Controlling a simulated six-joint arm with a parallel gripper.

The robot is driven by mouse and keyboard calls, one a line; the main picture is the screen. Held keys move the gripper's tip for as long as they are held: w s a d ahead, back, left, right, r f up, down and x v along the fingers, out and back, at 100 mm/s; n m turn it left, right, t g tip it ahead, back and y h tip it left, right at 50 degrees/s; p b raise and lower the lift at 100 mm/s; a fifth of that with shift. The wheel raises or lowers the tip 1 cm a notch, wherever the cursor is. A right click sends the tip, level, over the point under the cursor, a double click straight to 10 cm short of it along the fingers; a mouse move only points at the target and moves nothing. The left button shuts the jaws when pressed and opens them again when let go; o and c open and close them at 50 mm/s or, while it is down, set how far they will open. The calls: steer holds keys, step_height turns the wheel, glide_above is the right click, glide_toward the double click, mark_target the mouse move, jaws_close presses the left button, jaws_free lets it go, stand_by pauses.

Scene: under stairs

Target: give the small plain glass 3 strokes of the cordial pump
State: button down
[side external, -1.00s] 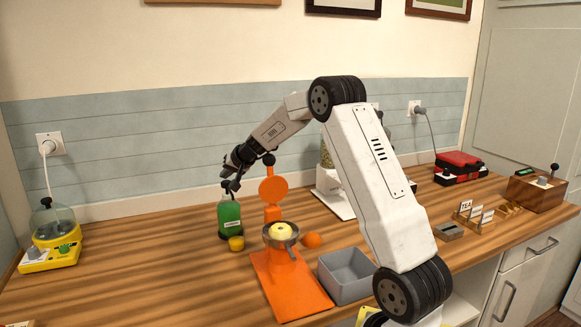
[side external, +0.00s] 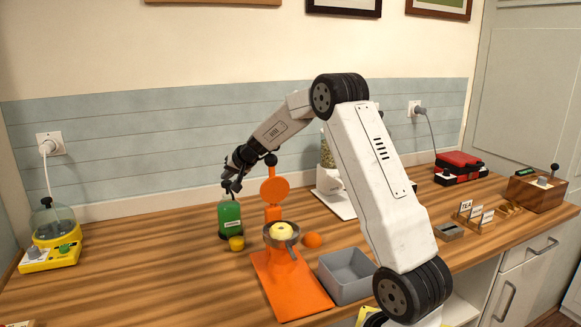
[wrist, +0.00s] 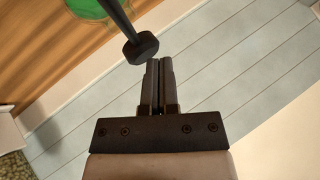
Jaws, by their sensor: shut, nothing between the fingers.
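The green cordial bottle (side external: 230,219) stands upright at the back left of the counter, with a dark pump on top. In the wrist view its green body (wrist: 88,8) and the black pump head (wrist: 140,48) on its stem show near my fingertips. My gripper (side external: 233,186) is shut and empty, pointing down right by the pump; it also shows in the wrist view (wrist: 160,62). I cannot tell whether it touches the pump head. A small yellow cup-like thing (side external: 237,244) stands just in front of the bottle; I cannot tell whether it is the small plain glass.
An orange juicer (side external: 285,285) stands right of the bottle, its upright close to my wrist. An orange (side external: 313,240) and a grey bin (side external: 347,280) lie further right. A yellow appliance (side external: 50,253) stands far left. The counter between it and the bottle is clear.

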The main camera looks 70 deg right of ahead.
mark_target(229, 183)
steer(key=shift+s+f, duration=0.35)
steer(key=shift+f, duration=0.35)
steer(key=shift+w+r, duration=0.15)
steer(key=shift+r, duration=2.55)
steer(key=s+a+f+n+g+y, duration=0.1)
steer(key=s+a+f+n+g, duration=0.15)
steer(key=s+a, duration=0.45)
steer(key=s+a+f+n+g, duration=0.15)
steer(key=a+f, duration=0.25)
steer(key=a, duration=0.7)
steer(key=s+a+f+n+g+y, duration=0.1)
steer(key=s+a+f+n, duration=0.25)
steer(key=s+a, duration=0.35)
steer(key=s+a+f+n+g, duration=0.1)
steer(key=s+a+f+n, duration=0.2)
steer(key=s+a, duration=0.4)
steer(key=shift+s+f+g, duration=0.3)
steer(key=shift+s+f, duration=0.2)
steer(key=shift+s, duration=0.5)
steer(key=shift+w+d, duration=0.1)
